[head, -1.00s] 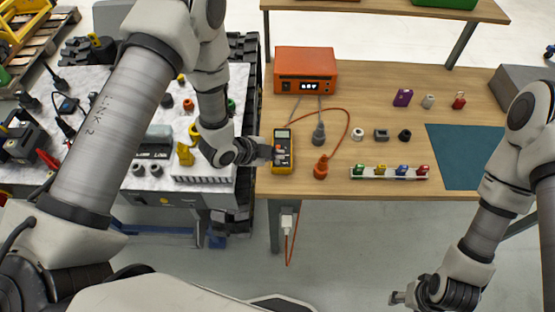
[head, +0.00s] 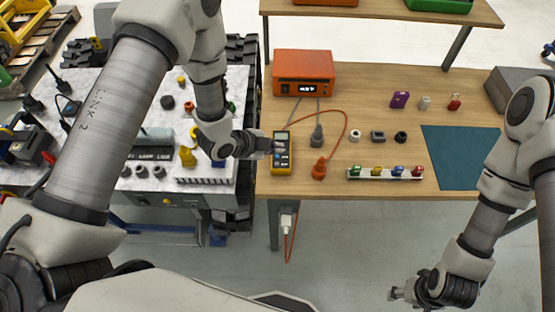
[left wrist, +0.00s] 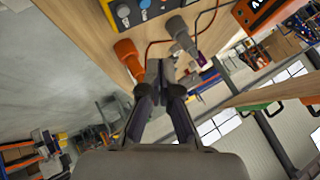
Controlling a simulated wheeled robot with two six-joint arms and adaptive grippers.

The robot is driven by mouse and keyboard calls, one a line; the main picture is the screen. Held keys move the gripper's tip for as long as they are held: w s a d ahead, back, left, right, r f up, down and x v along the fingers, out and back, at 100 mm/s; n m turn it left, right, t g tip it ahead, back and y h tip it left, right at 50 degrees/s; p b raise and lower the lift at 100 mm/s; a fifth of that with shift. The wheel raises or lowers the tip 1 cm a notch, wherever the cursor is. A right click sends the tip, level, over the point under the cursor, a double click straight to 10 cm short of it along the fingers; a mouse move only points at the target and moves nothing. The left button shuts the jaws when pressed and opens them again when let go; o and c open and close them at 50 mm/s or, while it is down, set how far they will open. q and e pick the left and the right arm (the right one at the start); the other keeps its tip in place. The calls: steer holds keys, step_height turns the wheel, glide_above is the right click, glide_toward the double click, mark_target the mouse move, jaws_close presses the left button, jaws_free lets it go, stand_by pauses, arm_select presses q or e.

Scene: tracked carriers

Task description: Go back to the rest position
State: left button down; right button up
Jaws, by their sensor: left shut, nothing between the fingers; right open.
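My left gripper (head: 274,146) is shut and empty, at the left edge of the wooden bench (head: 345,180), overlapping the yellow multimeter (head: 281,164) in the head view; I cannot tell whether they touch. In the left wrist view its fingers (left wrist: 160,68) are together, with the orange plug (left wrist: 128,52) and grey plug (left wrist: 178,28) beyond them. My left arm crosses over the grey machine on the left. My right gripper (head: 392,294) is open and empty, low in front of the bench over the floor.
An orange power unit (head: 304,66), an orange cable and a small rack with coloured pieces (head: 356,174) are on the bench. A teal mat (head: 463,160) lies at its right. The tracked carrier's top (head: 92,92) holds several parts. The floor before the bench is clear.

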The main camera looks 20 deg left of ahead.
arm_select(q)
steer(key=s+a+f+n+b, duration=0.1)
steer(key=s+f+n, duration=0.1)
steer(key=f, duration=0.1)
steer(key=s+a+f+n+g+y+b, duration=0.1)
steer(key=s+f+n, duration=0.1)
steer(key=s, duration=0.1)
steer(key=s+a+f+n+g+y+b, duration=0.1)
steer(key=s+f+n, duration=0.1)
steer(key=s+f, duration=0.1)
steer(key=shift+a+f, duration=0.2)
steer(key=shift+f, duration=0.15)
steer(key=s+a+f+n+g+y+b, duration=0.1)
steer(key=s+a+f+n+g+b, duration=0.1)
steer(key=s+n, duration=0.3)
steer(key=s+a+f+n+g+y+b, duration=0.2)
steer(key=s+f+n, duration=0.3)
steer(key=s, duration=0.6)
steer(key=shift+s+a+f+g, duration=0.3)
steer(key=shift+s+a+g, duration=0.1)
steer(key=shift+a, duration=0.4)
